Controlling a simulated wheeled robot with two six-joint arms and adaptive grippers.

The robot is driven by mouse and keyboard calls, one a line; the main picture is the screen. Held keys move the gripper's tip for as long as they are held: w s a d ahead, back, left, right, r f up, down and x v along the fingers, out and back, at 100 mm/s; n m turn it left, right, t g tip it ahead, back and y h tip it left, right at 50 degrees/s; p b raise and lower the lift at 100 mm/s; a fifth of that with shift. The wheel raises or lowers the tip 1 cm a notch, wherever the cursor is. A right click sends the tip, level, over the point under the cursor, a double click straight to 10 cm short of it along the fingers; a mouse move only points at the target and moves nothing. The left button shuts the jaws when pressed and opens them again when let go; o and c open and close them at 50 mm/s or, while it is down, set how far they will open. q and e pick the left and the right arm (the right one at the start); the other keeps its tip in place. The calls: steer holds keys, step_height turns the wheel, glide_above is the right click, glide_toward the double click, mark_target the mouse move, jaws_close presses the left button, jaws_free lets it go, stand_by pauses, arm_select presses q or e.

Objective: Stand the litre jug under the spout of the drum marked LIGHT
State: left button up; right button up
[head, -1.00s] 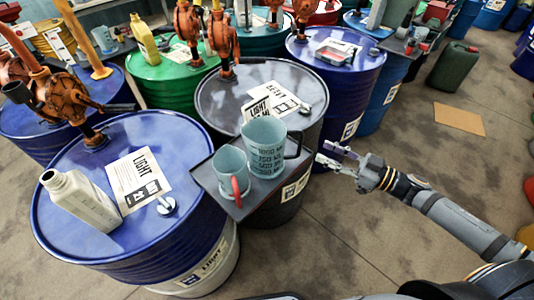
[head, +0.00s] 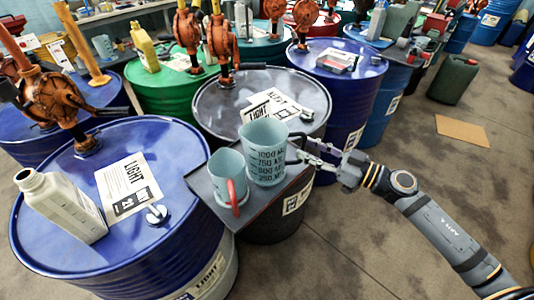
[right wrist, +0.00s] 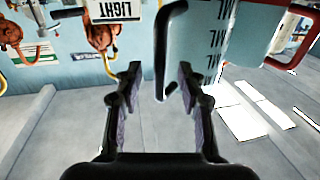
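The litre jug (head: 262,158) is light blue with dark volume marks and stands upright on a dark tray (head: 240,217) between two drums. Its dark handle faces right. My right gripper (head: 314,150) is at that handle. In the right wrist view my open right gripper (right wrist: 160,78) has the jug handle (right wrist: 170,45) between its fingers, with a gap visible on both sides. The blue drum (head: 195,262) marked LIGHT stands at the front left. My left gripper is not in view.
A smaller blue cup (head: 227,172) with a red handle stands left of the jug on the tray. A cream bottle (head: 60,207) stands on the LIGHT drum's lid. A dark drum (head: 220,97) is behind the tray. Open floor lies to the right.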

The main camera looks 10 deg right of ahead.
jaws_close()
steer(key=shift+r, duration=0.1)
stand_by(0.3)
step_height(320, 180, up, 18)
steer(key=p, duration=1.1)
